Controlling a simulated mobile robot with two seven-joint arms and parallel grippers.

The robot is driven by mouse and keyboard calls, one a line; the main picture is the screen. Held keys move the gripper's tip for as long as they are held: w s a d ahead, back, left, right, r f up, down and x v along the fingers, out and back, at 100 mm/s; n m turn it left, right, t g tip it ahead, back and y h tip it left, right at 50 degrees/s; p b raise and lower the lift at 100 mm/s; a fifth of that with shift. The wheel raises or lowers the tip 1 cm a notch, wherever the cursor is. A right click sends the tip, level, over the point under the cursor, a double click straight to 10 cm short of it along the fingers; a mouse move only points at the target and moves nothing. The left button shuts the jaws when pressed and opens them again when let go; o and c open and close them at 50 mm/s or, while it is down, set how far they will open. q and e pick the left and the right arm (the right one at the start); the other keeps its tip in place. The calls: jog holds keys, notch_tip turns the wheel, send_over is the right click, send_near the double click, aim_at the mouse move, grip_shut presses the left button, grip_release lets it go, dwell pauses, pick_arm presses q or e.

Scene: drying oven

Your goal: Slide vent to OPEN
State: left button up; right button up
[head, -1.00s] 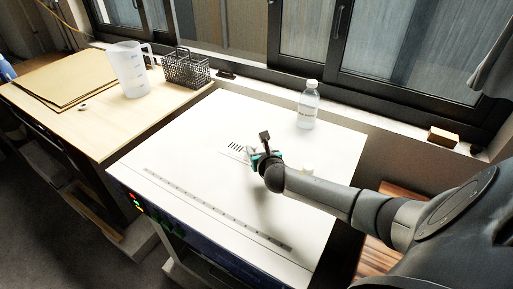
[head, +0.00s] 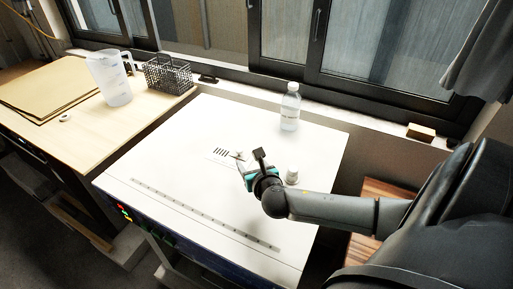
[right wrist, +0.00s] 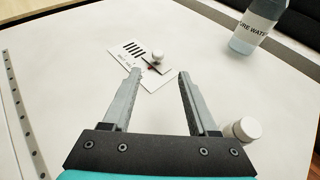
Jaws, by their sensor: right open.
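The vent is a white plate (right wrist: 117,47) with black slots on the white oven top; the slots (head: 221,152) also show in the head view. A slider with a round white knob (right wrist: 157,55) sits at the right end of the slots, with a small red mark beside it. The slots look uncovered. Small lettering on the plate is too blurred to read. My right gripper (right wrist: 160,73) is open and empty, its fingertips just short of the knob and apart from it. In the head view my right gripper (head: 244,168) is right of and nearer than the vent. My left gripper is not in view.
A water bottle (head: 290,108) stands at the oven's back edge. A small white jar (right wrist: 243,128) stands close beside my right gripper's right finger. A perforated strip (head: 200,212) runs along the front. A jug (head: 110,80) and wire basket (head: 168,74) stand on the left table.

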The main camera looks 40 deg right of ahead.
jog(key=v, duration=0.6)
jog(key=shift+p, duration=0.4)
jog(key=shift+s, duration=0.1)
